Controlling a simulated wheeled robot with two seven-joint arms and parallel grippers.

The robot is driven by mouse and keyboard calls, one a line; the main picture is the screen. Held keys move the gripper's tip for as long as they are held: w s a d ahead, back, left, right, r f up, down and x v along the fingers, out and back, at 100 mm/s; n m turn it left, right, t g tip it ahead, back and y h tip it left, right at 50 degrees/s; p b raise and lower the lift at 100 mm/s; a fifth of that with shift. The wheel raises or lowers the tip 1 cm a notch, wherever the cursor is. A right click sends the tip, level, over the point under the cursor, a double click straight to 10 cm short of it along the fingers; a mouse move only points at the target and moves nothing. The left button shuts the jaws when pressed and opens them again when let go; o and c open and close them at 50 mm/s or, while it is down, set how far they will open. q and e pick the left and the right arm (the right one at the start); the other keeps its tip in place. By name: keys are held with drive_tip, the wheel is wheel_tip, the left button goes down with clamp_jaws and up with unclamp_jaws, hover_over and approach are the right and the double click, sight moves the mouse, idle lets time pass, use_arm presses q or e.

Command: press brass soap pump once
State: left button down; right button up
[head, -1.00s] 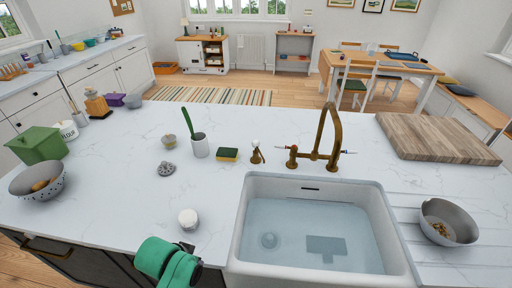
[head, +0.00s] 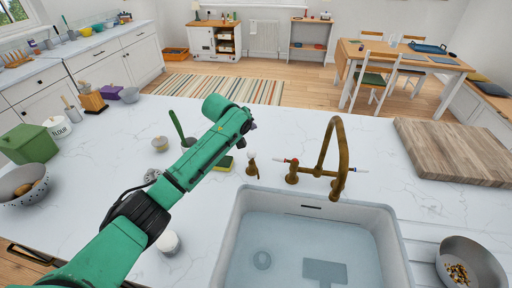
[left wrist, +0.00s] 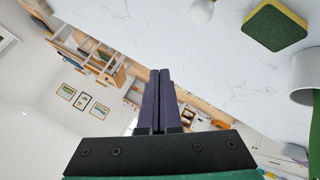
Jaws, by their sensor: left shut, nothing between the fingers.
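The brass soap pump (head: 251,168) with a white knob stands on the white worktop, between the sponge and the brass tap. In the left wrist view its white knob (left wrist: 201,11) shows at the top edge. My left arm reaches in from the lower left over the worktop. My left gripper (head: 253,126) is above and beyond the pump, apart from it. In the left wrist view the dark fingers (left wrist: 160,72) are together with nothing between them. My right gripper is not in view.
The brass tap (head: 339,150) rises just right of the pump, behind the water-filled sink (head: 392,240). A green-and-yellow sponge (head: 226,163) lies left of the pump, partly behind my arm. It also shows in the left wrist view (left wrist: 273,26). A cutting board (head: 455,150) lies to the right.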

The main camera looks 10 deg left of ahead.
use_arm(q)
drive_tip(key=b, duration=0.3)
hover_over(251, 154)
wheel_tip(251, 154, down, 7)
drive_tip(key=shift+a+f, duration=0.1)
drive_tip(key=shift+f, duration=0.65)
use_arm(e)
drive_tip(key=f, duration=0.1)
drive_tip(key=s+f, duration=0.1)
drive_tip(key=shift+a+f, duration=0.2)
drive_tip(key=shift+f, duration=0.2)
use_arm(q)
drive_tip(key=shift+r, duration=0.1)
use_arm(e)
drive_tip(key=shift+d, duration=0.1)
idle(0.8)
use_arm(q)
drive_tip(key=shift+f, duration=0.45)
